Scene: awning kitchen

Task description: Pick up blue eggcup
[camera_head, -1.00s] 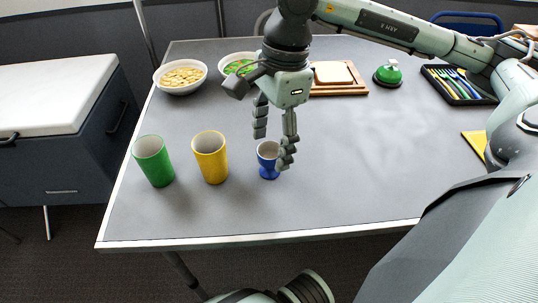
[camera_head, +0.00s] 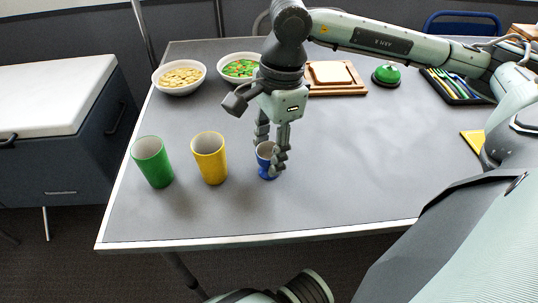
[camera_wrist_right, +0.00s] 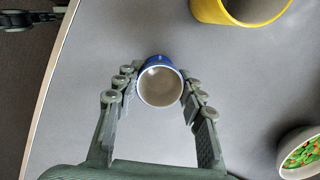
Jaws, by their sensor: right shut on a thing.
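The blue eggcup (camera_head: 266,171) stands upright on the grey table, to the right of the yellow cup. My right gripper (camera_head: 271,160) reaches down from above with its fingers on either side of the eggcup and is shut on it. In the right wrist view the eggcup (camera_wrist_right: 160,84) shows from above, its pale inside empty, between the fingertips of my right gripper (camera_wrist_right: 160,92). The right finger hides part of the eggcup in the head view. My left gripper is not in view.
A yellow cup (camera_head: 210,160) and a green cup (camera_head: 153,163) stand to the left. Behind are a bowl of chips (camera_head: 180,77), a bowl of vegetables (camera_head: 238,68), bread on a board (camera_head: 333,75), a green bell (camera_head: 387,75) and a cutlery tray (camera_head: 457,88). The table's right middle is clear.

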